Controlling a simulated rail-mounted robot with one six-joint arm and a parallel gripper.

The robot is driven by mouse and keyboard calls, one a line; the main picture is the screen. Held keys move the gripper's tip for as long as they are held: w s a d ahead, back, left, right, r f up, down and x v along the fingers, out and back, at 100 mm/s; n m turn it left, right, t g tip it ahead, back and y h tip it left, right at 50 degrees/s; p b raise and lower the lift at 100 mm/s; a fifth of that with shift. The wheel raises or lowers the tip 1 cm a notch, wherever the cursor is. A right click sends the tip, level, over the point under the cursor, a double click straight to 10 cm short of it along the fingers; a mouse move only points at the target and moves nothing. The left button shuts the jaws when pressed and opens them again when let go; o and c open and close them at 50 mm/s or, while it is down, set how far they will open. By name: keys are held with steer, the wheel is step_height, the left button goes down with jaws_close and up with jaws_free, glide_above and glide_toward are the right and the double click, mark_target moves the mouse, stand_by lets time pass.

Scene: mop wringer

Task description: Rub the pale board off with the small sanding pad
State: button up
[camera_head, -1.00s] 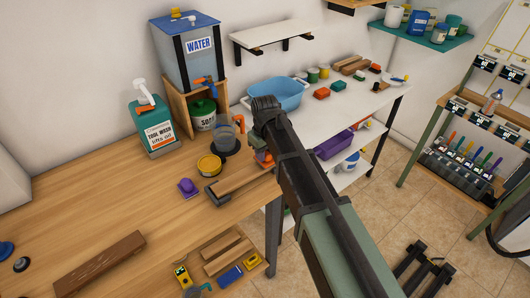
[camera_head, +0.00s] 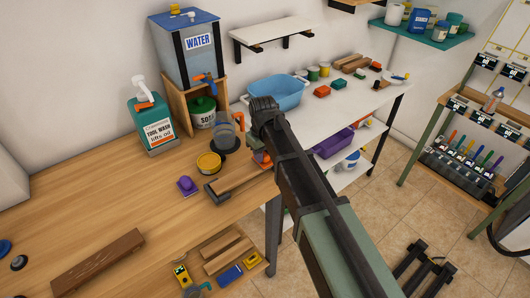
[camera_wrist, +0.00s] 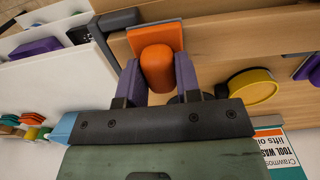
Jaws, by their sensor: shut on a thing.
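My gripper (camera_wrist: 159,78) is shut on the orange sanding pad (camera_wrist: 157,66), with one finger on each side of its raised grip. The pad's flat orange base lies over the pale board (camera_wrist: 215,28) in the wrist view. I cannot tell whether it touches the wood. In the head view the pale board (camera_head: 236,179) lies near the front edge of the wooden bench, with a dark clamp piece at its left end. A bit of the orange pad (camera_head: 262,157) shows at its right end. My arm hides the rest there.
A brown plank (camera_head: 98,263) lies front left. The bench middle is clear.

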mark_target(252, 168)
steer(key=shift+s+a+r, duration=0.1)
steer(key=shift+s+a, duration=0.5)
steer(key=shift+a, duration=0.05)
steer(key=shift+s+a, duration=0.7)
steer(key=shift+a, duration=0.2)
steer(key=shift+s+a, duration=0.95)
steer(key=shift+a, duration=0.25)
steer(key=shift+f, duration=0.2)
steer(key=shift+w+d+r, duration=0.1)
steer(key=shift+w+d, duration=0.7)
steer(key=shift+d, duration=0.15)
steer(key=shift+w+d, duration=0.7)
steer(key=shift+d, duration=0.2)
steer(key=shift+w+d, duration=1)
steer(key=shift+d, duration=0.25)
